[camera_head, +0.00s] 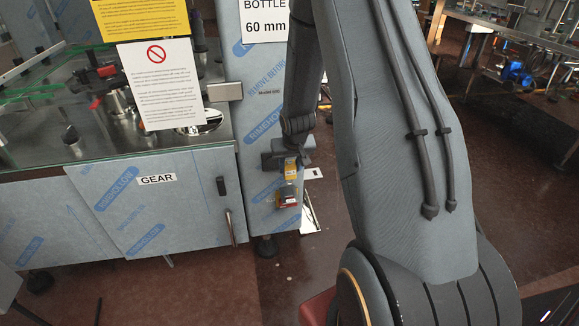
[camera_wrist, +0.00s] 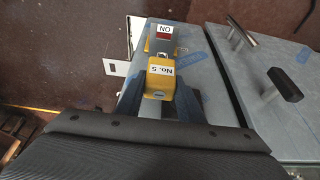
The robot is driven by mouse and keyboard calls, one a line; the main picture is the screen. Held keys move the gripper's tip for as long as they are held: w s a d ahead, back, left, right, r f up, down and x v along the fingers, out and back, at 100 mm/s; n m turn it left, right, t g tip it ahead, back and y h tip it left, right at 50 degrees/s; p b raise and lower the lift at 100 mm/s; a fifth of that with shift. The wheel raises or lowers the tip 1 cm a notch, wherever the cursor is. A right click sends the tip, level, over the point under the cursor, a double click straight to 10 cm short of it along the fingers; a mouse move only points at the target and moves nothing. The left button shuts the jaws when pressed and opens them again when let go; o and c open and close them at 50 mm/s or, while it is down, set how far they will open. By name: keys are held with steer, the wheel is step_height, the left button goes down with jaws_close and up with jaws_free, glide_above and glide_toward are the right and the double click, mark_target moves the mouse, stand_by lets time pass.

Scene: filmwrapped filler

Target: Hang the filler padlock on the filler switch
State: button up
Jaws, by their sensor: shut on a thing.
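The padlock (camera_wrist: 161,80) is a yellow body labelled "No. 5" in the wrist view. My gripper (camera_wrist: 158,97) is shut on it, with one dark finger on each side. The switch (camera_wrist: 164,37), red on a yellow base with an "ON" label, sits just beyond the padlock on the blue-grey panel. In the head view my gripper (camera_head: 289,158) holds the yellow padlock (camera_head: 291,170) right above the switch (camera_head: 287,196).
The film-covered machine cabinet (camera_head: 150,215) carries a "GEAR" label and a door handle (camera_head: 229,226). Black and metal handles (camera_wrist: 285,84) stick out right of the gripper in the wrist view. Open brown floor (camera_head: 275,290) lies in front. A table with a blue motor stands at the far right.

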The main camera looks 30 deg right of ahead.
mark_target(292, 178)
steer(key=shift+f, duration=0.1)
step_height(292, 178, down, 9)
steer(key=b, duration=0.9)
steer(key=shift+f+b, duration=0.2)
steer(key=shift+b, duration=0.1)
stand_by(0.4)
steer(key=shift+s+f, duration=0.1)
steer(key=shift+f, duration=0.25)
stand_by(1.0)
steer(key=o, duration=1.3)
steer(key=shift+o, duration=0.2)
steer(key=p+v, duration=0.2)
steer(key=v, duration=0.6)
steer(key=s+a+r+n+g, duration=0.1)
steer(key=s+a+r, duration=0.4)
steer(key=s+a, duration=0.3)
steer(key=s+a+r+n+g+y, duration=0.1)
steer(key=s+a+r+n+g, duration=0.1)
steer(key=s+a+r, duration=0.4)
steer(key=s+a, duration=0.2)
steer(key=s, duration=0.3)
steer(key=shift+s+a+r, duration=0.2)
steer(key=shift+a, duration=0.05)
